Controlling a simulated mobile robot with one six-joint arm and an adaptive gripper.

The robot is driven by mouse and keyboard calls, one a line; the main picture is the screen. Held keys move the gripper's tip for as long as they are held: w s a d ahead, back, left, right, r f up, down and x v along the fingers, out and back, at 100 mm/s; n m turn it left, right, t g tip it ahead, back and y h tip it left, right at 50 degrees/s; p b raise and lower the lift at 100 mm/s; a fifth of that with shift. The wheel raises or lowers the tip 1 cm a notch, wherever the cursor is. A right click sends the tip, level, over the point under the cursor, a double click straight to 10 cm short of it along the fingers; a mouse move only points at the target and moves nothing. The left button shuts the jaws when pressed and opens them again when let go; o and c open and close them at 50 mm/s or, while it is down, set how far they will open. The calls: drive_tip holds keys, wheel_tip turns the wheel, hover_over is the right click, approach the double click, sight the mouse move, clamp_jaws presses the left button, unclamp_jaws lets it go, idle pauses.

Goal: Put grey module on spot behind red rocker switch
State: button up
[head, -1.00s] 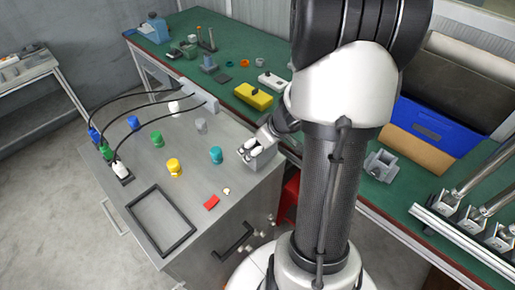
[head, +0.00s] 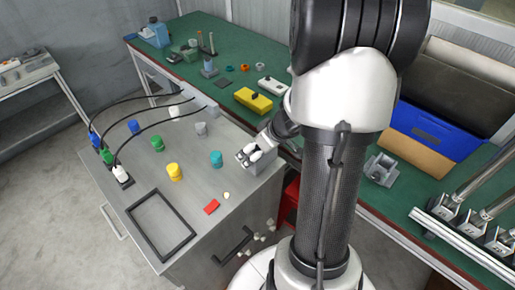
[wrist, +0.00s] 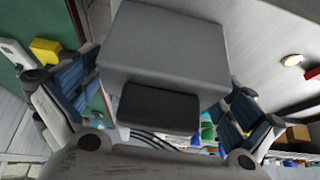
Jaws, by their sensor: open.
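The grey module (wrist: 160,50) is a grey box with a dark block on its near side, filling the middle of the wrist view. In the head view it (head: 266,165) stands at the right edge of the grey cabinet top, partly hidden. My gripper (head: 254,153) is at the module. In the wrist view its fingers are apart, one on each side of the box; I cannot tell whether they touch it. The red rocker switch (head: 211,207) lies near the cabinet's front edge, left of the module. A small pale round piece (head: 227,195) is behind and right of the switch.
The cabinet top holds a teal knob (head: 216,159), a yellow knob (head: 174,172), several other coloured knobs, cabled plugs and a black frame (head: 160,225). A green bench (head: 215,80) behind carries a yellow box (head: 252,99). Bare metal lies between the teal knob and the switch.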

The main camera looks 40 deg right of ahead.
drive_tip(key=p+v, duration=0.9)
drive_tip(key=v, duration=0.3)
drive_tip(key=shift+r, duration=0.2)
drive_tip(key=shift+w, duration=0.1)
